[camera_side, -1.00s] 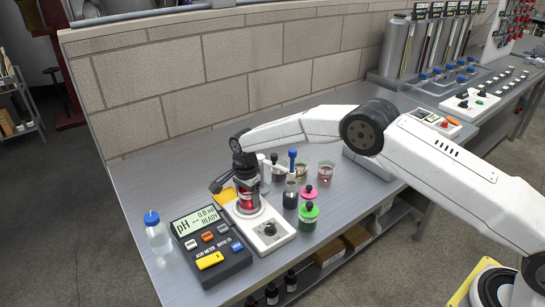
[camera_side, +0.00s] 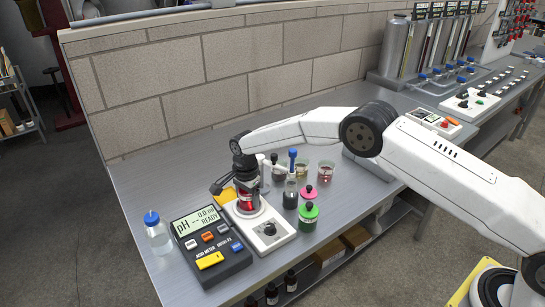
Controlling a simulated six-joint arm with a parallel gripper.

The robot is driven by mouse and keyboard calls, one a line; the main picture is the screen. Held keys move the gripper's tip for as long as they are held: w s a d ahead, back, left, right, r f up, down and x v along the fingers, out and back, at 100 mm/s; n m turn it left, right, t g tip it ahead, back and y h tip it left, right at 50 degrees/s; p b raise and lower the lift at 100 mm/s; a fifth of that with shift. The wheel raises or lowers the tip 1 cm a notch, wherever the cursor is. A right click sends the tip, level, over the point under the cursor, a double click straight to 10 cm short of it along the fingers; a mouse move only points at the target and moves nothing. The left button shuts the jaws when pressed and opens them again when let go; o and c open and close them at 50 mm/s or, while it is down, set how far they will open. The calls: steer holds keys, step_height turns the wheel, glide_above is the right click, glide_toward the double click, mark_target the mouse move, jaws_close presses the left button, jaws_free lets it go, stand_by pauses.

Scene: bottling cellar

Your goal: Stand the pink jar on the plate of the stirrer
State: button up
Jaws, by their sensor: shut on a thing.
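My gripper (camera_side: 246,190) is at the stirrer (camera_side: 269,231), shut on a red jar (camera_side: 247,202) and partly hiding it. The red jar is upright over the stirrer's pale round plate (camera_side: 254,214). Its base is at the plate, but I cannot tell whether it touches. A hot-pink jar (camera_side: 309,193) stands on the bench to the right of the stirrer, partly hidden behind a green jar (camera_side: 309,215). My gripper is apart from both.
A pH meter (camera_side: 211,245) and a blue-capped bottle (camera_side: 157,233) stand left of the stirrer. A dark beaker (camera_side: 290,196) and a beaker with reddish contents (camera_side: 326,173) stand close on the right. The bench (camera_side: 150,185) is clear at the back left.

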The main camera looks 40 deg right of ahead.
steer(key=shift+f, duration=0.2)
stand_by(0.7)
steer(key=o, duration=1.3)
steer(key=shift+r, duration=0.1)
steer(key=shift+r, duration=2.85)
steer(key=shift+r, duration=0.1)
